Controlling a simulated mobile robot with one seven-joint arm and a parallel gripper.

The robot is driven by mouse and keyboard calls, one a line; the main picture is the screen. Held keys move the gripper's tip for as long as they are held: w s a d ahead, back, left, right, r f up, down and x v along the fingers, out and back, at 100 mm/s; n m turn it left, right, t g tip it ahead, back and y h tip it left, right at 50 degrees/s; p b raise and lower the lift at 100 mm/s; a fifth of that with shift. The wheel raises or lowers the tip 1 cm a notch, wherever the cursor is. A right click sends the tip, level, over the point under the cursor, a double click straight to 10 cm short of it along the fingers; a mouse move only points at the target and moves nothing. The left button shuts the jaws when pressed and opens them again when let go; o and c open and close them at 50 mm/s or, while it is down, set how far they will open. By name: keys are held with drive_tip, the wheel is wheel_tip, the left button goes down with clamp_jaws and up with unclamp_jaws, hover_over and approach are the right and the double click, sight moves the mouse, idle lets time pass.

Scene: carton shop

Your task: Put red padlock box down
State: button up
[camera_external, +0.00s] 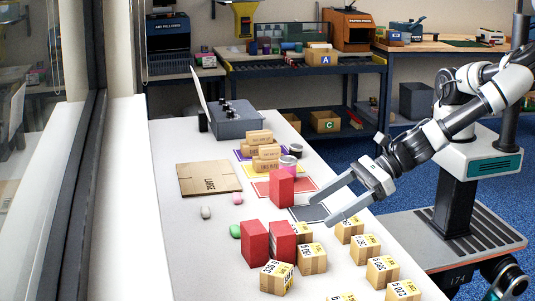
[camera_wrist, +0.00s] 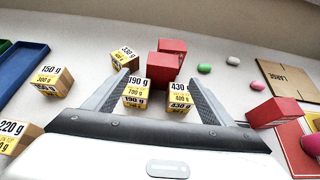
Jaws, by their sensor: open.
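Three plain red boxes are in view, and I cannot read which is the padlock box. One red box (camera_external: 282,187) stands upright at the red mat (camera_external: 262,188); in the wrist view it (camera_wrist: 275,112) is at the right. Two more red boxes, a left one (camera_external: 255,244) and a right one (camera_external: 282,242), stand close together nearer the camera; they show at the top middle of the wrist view (camera_wrist: 160,69). My gripper (camera_external: 320,210) is open and empty above the table's right side, to the right of the box at the red mat. Its fingers also show in the wrist view (camera_wrist: 160,78).
Several weight-marked cartons (camera_external: 381,270) stand along the table's near right side. A dark mat (camera_external: 309,213) lies below my gripper. A flat LARGE carton (camera_external: 208,177), small pink, green and pale objects and stacked cartons (camera_external: 265,160) lie farther left and back.

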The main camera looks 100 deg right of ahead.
sight(290, 227)
drive_tip(key=shift+d+x, duration=0.15)
drive_tip(key=shift+x, duration=2.95)
drive_tip(key=shift+d+x, duration=0.1)
drive_tip(key=shift+x, duration=2.95)
drive_tip(key=shift+r, duration=0.2)
drive_tip(key=shift+c, duration=0.6)
drive_tip(key=c, duration=1.3)
